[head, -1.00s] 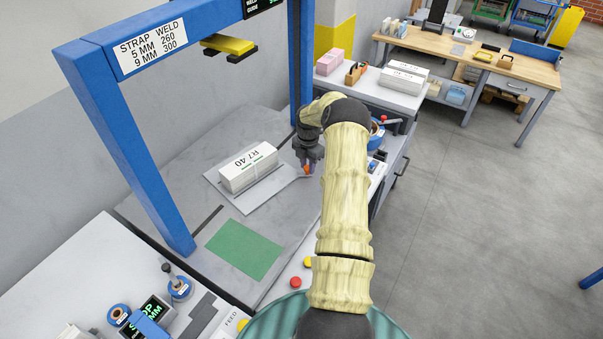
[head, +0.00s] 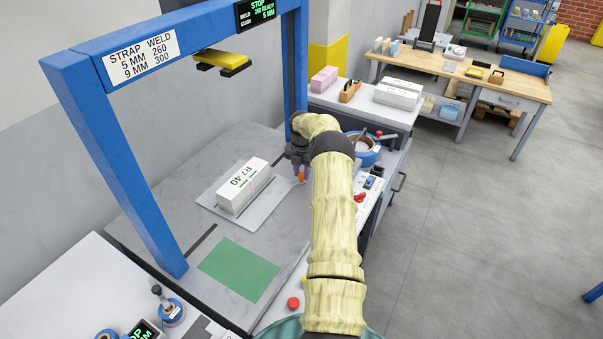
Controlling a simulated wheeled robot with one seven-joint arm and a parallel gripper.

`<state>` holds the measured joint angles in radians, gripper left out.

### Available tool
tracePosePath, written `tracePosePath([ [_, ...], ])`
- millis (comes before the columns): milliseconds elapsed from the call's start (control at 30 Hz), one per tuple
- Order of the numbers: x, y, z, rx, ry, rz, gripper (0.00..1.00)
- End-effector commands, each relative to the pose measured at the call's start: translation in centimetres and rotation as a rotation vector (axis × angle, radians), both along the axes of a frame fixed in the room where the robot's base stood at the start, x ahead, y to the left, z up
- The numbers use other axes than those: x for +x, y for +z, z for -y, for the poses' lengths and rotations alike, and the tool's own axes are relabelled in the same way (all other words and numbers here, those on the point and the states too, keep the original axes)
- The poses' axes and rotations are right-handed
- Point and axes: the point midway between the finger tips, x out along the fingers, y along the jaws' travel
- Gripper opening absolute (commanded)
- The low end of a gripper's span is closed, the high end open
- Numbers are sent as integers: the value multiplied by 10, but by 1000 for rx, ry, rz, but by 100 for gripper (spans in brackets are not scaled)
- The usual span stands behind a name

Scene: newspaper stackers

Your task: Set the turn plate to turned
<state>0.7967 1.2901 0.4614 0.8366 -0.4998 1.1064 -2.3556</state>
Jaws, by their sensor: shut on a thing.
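The turn plate (head: 244,224) is a flat grey plate on the grey table under the blue arch. A white strapped bundle marked R7 40 (head: 241,186) lies on it, set at a slant. My gripper (head: 300,174) is at the plate's right-hand far end, shut on a small orange knob (head: 301,178) there. The fingers hide most of the knob, and my forearm covers the table just to the right.
The blue arch (head: 78,135) stands over the table, with a yellow-topped strap head (head: 221,60) hanging from it. A green mat (head: 239,270) lies in front of the plate.

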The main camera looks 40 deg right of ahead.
Motion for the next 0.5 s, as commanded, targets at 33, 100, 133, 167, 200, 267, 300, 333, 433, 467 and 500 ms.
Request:
tracePosePath([
  [33, 3, 2, 0, -4, 2, 10, 0],
  [100, 3, 2, 0, -4, 2, 11, 0],
  [133, 3, 2, 0, -4, 2, 11, 0],
  [167, 4, 2, 0, -5, 2, 12, 0],
  [200, 4, 2, 0, -5, 2, 13, 35],
  [267, 4, 2, 0, -5, 2, 13, 46],
  [300, 3, 2, 0, -4, 1, 11, 49],
  [333, 3, 2, 0, -5, 1, 10, 49],
  [433, 2, 2, 1, -4, 0, 9, 49],
  [467, 2, 2, 1, -3, 0, 8, 49],
  [500, 2, 1, 1, -3, 0, 8, 49],
])
